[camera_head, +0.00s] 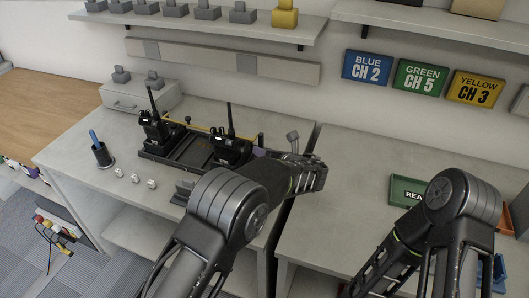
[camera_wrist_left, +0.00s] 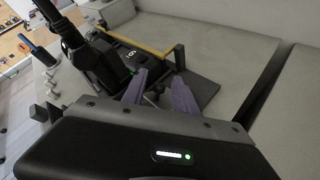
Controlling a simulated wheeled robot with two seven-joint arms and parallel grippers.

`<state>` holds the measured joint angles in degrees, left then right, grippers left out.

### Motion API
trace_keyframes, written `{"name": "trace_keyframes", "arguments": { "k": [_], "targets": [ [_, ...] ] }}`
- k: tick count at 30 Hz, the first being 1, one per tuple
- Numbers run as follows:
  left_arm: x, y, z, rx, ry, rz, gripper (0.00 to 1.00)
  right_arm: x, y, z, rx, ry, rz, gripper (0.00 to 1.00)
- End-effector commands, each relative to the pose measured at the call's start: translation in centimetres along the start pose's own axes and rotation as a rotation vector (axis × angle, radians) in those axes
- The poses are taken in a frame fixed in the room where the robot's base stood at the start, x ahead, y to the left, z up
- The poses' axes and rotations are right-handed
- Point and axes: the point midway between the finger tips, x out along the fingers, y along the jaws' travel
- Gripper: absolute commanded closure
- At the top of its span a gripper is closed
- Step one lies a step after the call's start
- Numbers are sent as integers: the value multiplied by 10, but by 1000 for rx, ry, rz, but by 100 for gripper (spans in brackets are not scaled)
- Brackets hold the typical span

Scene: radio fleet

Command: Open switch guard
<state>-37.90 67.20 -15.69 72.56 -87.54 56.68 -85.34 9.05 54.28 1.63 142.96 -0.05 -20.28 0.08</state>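Two black radios (camera_head: 153,131) (camera_head: 232,148) stand in a dark charging rack (camera_head: 190,150) with a yellow rail along its back. One radio shows large in the left wrist view (camera_wrist_left: 98,62). My left gripper (camera_wrist_left: 160,92) is at the rack's right end, with its two purple fingers apart. A small dark part (camera_wrist_left: 152,97) shows between or just beyond the fingers; I cannot tell whether it is the switch guard. A dark flat plate (camera_wrist_left: 203,84) lies beside the right finger. In the head view my left wrist mostly hides this end. My right gripper is not in view.
A pen cup (camera_head: 102,155) and several small pale knobs (camera_head: 135,178) are on the left of the bench. A green tray (camera_head: 408,191) stands on the right bench. A gap (camera_wrist_left: 262,92) separates the benches.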

Motion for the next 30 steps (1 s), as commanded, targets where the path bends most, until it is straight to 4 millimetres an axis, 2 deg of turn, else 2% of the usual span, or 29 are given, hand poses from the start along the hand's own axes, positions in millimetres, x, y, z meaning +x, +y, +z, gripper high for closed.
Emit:
{"name": "trace_keyframes", "arguments": {
  "k": [10, 15, 24, 28, 30],
  "targets": [
    [-53, -1, 0, -1, -2, -3, 65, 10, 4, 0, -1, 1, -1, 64],
    [-70, -1, 0, 0, -1, -2, 65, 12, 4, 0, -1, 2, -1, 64],
    [-72, 0, 0, 0, 0, -1, 66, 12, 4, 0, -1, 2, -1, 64],
    [-67, 8, -2, -13, 23, 7, 77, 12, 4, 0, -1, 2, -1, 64],
    [-56, 24, -4, -42, 71, 22, 83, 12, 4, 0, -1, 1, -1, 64]
  ]
}}
